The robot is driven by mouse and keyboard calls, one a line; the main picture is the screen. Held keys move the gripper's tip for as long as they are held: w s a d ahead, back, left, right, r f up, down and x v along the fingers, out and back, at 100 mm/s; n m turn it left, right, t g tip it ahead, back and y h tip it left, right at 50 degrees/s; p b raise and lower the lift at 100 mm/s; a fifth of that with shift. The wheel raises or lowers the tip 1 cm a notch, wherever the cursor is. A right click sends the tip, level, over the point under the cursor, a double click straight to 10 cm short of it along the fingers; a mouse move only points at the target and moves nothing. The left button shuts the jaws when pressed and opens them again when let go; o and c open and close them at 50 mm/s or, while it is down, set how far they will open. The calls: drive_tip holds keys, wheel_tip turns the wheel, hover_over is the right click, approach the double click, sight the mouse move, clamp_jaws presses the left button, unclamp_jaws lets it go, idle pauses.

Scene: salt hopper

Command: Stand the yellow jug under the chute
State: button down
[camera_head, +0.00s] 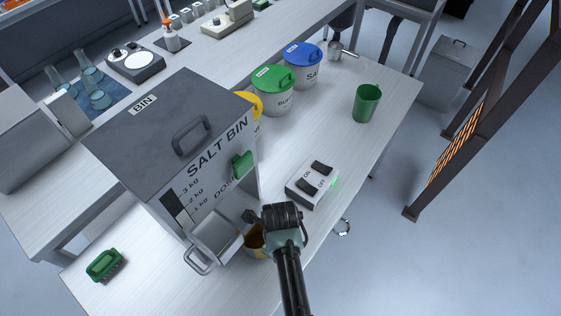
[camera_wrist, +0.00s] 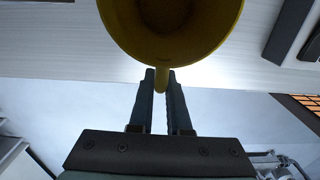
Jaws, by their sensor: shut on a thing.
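The yellow jug (camera_head: 254,241) is beside the front of the salt bin, mostly hidden by my wrist in the head view. My gripper (camera_head: 258,224) is shut on its handle. In the wrist view the jug (camera_wrist: 170,30) shows its round mouth, and its handle (camera_wrist: 161,80) sits between my two fingers (camera_wrist: 161,82). The grey salt bin (camera_head: 185,150) stands on the bench. An open-topped metal tray or chute (camera_head: 215,238) with a loop handle juts from its lower front, just left of the jug. I cannot tell whether the jug touches the bench.
A switch box (camera_head: 313,184) marked ON and OFF lies right of my gripper, with a green light. A green cup (camera_head: 367,103), a green-lidded tub (camera_head: 274,90) and a blue-lidded tub (camera_head: 302,65) stand farther back. A green brush (camera_head: 104,264) lies front left. The bench edge runs close by.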

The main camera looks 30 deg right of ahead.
drive_tip(key=shift+f, duration=0.3)
drive_tip(key=c, duration=0.8)
unclamp_jaws()
drive_tip(key=shift+r, duration=0.1)
wheel_tip(320, 180, up, 13)
drive_tip(key=shift+f+b, duration=0.1)
drive_tip(key=shift+b, duration=0.45)
